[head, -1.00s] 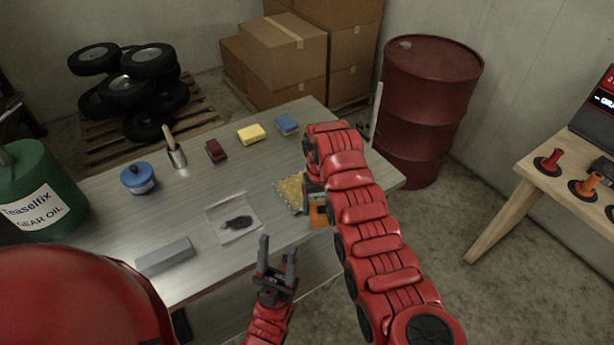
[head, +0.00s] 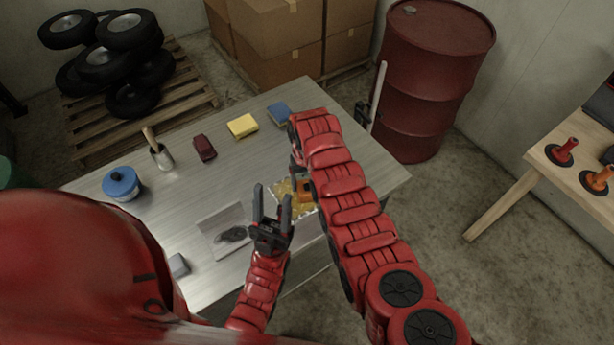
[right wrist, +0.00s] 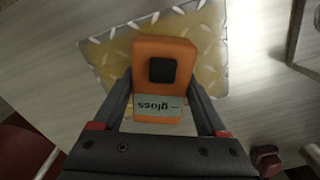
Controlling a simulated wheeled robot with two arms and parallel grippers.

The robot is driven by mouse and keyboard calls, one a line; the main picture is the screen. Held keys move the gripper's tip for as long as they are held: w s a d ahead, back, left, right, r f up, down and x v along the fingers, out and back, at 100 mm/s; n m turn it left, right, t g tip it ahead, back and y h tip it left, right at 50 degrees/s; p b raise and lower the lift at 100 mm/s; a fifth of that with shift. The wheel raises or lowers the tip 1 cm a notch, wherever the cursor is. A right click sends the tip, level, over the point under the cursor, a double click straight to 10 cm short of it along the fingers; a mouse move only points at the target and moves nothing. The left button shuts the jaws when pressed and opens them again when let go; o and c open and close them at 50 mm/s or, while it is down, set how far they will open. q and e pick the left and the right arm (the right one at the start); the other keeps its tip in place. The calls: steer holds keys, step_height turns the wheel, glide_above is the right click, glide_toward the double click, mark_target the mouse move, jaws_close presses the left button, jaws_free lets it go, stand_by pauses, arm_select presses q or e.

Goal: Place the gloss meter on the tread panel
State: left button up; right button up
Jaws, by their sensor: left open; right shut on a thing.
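The gloss meter, an orange block with a black square and a pale label, sits between the fingers of my right gripper (right wrist: 163,92) in the right wrist view (right wrist: 165,48). My right gripper is shut on it. The tread panel, a yellowish diamond-patterned plate, lies on the table below it (right wrist: 212,68). In the head view the panel (head: 283,190) is partly hidden by my right arm, and the meter (head: 306,188) shows over it. I cannot tell whether the meter touches the panel. My left gripper (head: 272,200) is open and empty, left of the panel.
A red drum (head: 430,85) stands behind.

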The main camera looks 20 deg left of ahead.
mark_target(306, 180)
steer(key=o, duration=1.2)
steer(key=shift+w+a+f, duration=0.1)
steer(key=shift+w, duration=0.05)
steer(key=shift+o, duration=1.7)
steer(key=shift+s+r, duration=0.2)
steer(key=shift+s, duration=0.05)
steer(key=shift+w+r, duration=0.1)
steer(key=shift+w, duration=0.1)
steer(key=shift+r+b, duration=0.3)
step_height(306, 180, up, 4)
steer(key=shift+r+b, duration=0.2)
steer(key=shift+b, duration=0.8)
step_height(306, 180, up, 7)
steer(key=p, duration=0.4)
steer(key=shift+s, duration=0.15)
steer(key=shift+f, duration=0.15)
